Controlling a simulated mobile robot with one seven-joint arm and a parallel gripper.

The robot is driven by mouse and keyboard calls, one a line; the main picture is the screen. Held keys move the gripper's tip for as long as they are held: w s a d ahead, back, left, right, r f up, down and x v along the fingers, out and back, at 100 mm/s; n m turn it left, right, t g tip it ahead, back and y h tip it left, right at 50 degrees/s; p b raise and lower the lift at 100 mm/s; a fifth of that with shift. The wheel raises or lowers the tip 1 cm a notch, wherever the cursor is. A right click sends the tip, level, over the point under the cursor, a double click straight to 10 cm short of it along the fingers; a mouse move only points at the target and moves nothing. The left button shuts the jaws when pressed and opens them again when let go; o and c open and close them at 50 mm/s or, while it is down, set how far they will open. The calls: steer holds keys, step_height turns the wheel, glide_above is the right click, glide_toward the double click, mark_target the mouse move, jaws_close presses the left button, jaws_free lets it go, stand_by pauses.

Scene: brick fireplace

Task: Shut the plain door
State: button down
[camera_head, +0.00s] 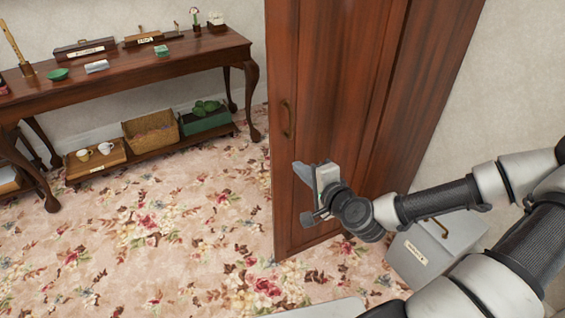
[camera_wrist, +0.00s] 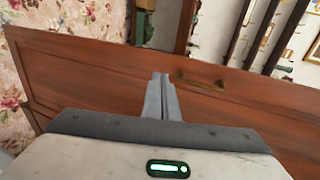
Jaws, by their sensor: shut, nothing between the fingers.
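The plain door (camera_head: 340,110) is a tall reddish-brown wooden panel standing right of the middle in the head view. A brass handle (camera_head: 287,119) is on its left part. The door also fills the middle of the wrist view (camera_wrist: 80,75), with the handle (camera_wrist: 202,84) just right of the fingertips. My gripper (camera_head: 303,176) is in front of the door, below the handle. Its fingers are together and empty in the wrist view (camera_wrist: 161,80). I cannot tell whether the fingertips touch the door.
A long dark wooden console table (camera_head: 130,62) with small items stands at the back left. Its low shelf holds a basket (camera_head: 151,134) and a green box (camera_head: 207,120). A grey labelled box (camera_head: 437,250) stands right of the door. The floral carpet (camera_head: 170,235) left of the door is clear.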

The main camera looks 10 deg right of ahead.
steer(key=b, duration=0.3)
glide_toward(277, 147)
steer(key=x, duration=0.5)
steer(key=shift+f, duration=0.2)
steer(key=shift+w+a, duration=0.1)
steer(key=shift+w, duration=0.4)
